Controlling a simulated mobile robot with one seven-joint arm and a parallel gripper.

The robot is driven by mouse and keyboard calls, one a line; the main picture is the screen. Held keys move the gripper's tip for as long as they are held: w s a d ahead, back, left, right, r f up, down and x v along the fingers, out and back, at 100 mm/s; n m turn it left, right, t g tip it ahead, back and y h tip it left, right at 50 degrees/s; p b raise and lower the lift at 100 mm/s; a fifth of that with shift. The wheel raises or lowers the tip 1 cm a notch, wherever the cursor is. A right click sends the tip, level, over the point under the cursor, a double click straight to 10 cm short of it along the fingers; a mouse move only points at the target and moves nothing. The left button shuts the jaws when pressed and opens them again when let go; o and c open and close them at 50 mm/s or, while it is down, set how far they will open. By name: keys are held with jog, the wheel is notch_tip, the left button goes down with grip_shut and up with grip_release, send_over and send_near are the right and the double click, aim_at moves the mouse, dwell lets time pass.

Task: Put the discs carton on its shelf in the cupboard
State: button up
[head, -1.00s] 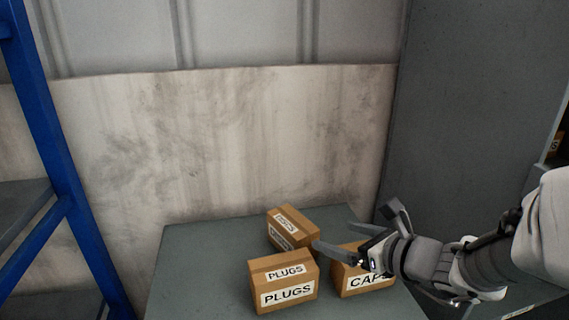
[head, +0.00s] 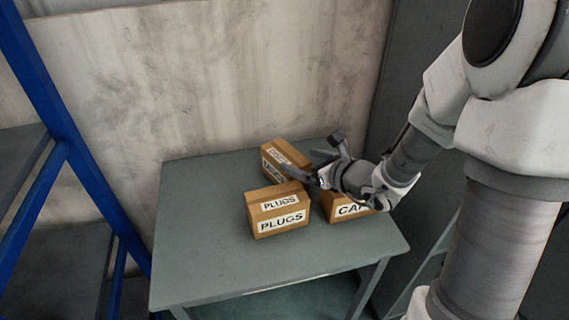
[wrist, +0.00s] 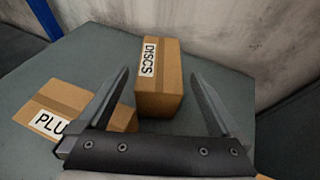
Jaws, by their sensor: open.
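The discs carton (wrist: 160,80) is a brown box with a white DISCS label, standing on the grey-green table (head: 200,262). In the head view the carton (head: 284,152) is at the back of the table, its label hard to read. My gripper (head: 320,165) is open and empty, just right of the carton and above the table. In the wrist view the two fingers of my gripper (wrist: 160,90) point toward the carton, which appears between and beyond their tips. I cannot tell how far apart they are. The cupboard shelf for discs is not clearly identifiable.
The PLUGS carton (head: 278,209) stands in front of the discs carton. The CAPS carton (head: 346,207) is to the right, partly under my gripper. A blue-framed rack (head: 75,165) is at left, a grey cupboard (head: 432,235) at right. The table's front left is clear.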

aim_at(286, 154)
jog(key=b+x, duration=0.2)
jog(key=x, duration=0.6)
jog(key=shift+r, duration=0.15)
grip_shut()
dwell(0.3)
